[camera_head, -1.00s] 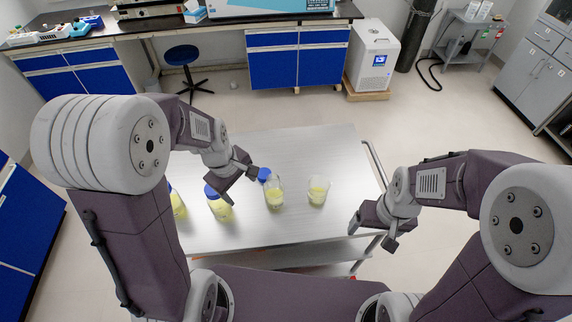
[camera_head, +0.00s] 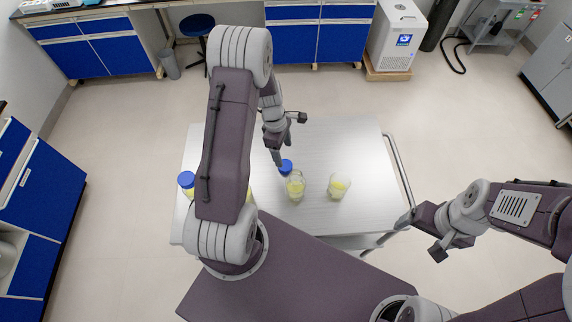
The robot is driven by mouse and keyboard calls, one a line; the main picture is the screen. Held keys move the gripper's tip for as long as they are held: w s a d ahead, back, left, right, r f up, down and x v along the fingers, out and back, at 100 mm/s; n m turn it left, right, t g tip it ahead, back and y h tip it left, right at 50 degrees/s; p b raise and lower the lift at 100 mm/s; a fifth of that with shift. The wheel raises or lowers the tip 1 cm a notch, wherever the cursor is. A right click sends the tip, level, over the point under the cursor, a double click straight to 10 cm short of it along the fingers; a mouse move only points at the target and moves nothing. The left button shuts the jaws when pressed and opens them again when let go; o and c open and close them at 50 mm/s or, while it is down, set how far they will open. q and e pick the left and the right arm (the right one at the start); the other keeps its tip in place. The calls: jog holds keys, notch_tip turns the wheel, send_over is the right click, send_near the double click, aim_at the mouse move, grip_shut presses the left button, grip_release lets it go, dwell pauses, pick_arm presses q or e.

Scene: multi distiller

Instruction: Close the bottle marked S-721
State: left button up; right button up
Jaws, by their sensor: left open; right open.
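An open clear bottle (camera_head: 295,187) with pale yellow liquid stands on the metal cart top (camera_head: 320,150). A blue cap (camera_head: 286,167) lies just behind it, at its upper left. No label is legible, so I cannot tell which bottle is S-721. My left gripper (camera_head: 289,139) is open and empty. One finger points down close to the blue cap; I cannot tell whether it touches. A blue-capped bottle (camera_head: 187,181) stands at the left. Another bottle is almost wholly hidden behind my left arm. My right gripper (camera_head: 422,238) is open and empty, off the cart's right front corner.
A glass beaker (camera_head: 339,187) with yellow liquid stands right of the open bottle. A rail (camera_head: 398,170) runs along the cart's right side. The cart top is clear behind the beaker. Blue cabinets (camera_head: 320,40) and a stool stand farther back.

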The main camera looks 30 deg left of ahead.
aim_at(285, 165)
pick_arm(q)
jog(key=shift+d+f, duration=0.15)
jog(key=shift+f, duration=0.6)
jog(key=shift+d+f, duration=0.1)
jog(key=shift+f, duration=0.6)
notch_tip(285, 165, down, 5)
jog(key=shift+w+f+p, duration=0.1)
jog(key=shift+f+p, duration=0.1)
jog(key=shift+p, duration=0.3)
jog(key=c, duration=1.4)
